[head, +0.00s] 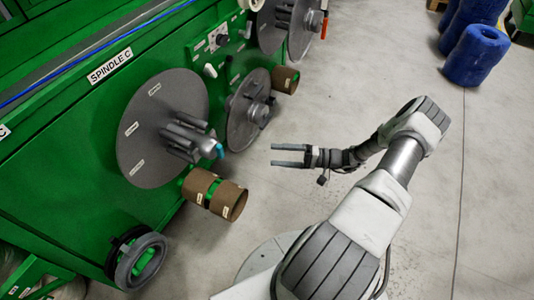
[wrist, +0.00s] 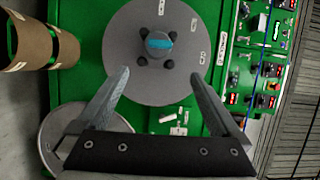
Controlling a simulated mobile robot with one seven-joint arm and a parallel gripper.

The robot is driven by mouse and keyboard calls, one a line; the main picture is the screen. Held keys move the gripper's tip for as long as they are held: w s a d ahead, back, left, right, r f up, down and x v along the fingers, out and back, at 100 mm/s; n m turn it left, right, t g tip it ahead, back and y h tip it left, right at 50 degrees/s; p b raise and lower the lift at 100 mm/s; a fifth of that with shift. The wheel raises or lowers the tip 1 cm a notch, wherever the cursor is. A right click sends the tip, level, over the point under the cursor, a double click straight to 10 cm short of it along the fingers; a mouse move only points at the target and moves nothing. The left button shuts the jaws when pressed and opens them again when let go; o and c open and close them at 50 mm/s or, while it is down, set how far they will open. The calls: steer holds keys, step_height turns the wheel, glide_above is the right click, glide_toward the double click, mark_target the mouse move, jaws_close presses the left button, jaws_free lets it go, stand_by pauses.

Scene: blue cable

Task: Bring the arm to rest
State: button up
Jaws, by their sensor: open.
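My gripper (head: 290,155) is open and empty in the head view, held out in front of the green machine with clear space around it. Its two grey fingers point left toward the large grey spindle disc (head: 150,130). In the wrist view the open fingers (wrist: 158,95) spread apart below the grey disc (wrist: 130,75), which has a hub with a light blue tip (wrist: 158,43). The fingers appear apart from the disc. My arm is bent at the elbow, reaching forward from the lower right.
The green machine (head: 60,160) fills the left, with a brown cardboard tube (head: 229,201) jutting out below the disc. A second grey disc (head: 241,115) is further along. Blue rolls (head: 475,55) stand at the upper right. The concrete floor (head: 470,190) on the right is clear.

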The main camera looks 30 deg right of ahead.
steer(key=shift+s+d, duration=0.1)
steer(key=shift+d, duration=0.05)
stand_by(0.4)
steer(key=s+a+r+n+g+h, duration=0.1)
steer(key=a+r+n+g+h, duration=0.2)
steer(key=r, duration=0.6)
steer(key=s+a+r+n+g+h, duration=0.1)
steer(key=a+r+g+h, duration=0.35)
steer(key=r, duration=0.45)
steer(key=s+a+r+n+g+h, duration=0.25)
steer(key=a+r, duration=0.25)
steer(key=r, duration=0.4)
steer(key=s+a+r+t+h, duration=0.4)
steer(key=s+r+t+h, duration=0.15)
steer(key=s+r, duration=0.7)
step_height(320, 180, up, 16)
steer(key=p, duration=1.6)
steer(key=shift+d+f, duration=0.2)
steer(key=shift+d, duration=0.05)
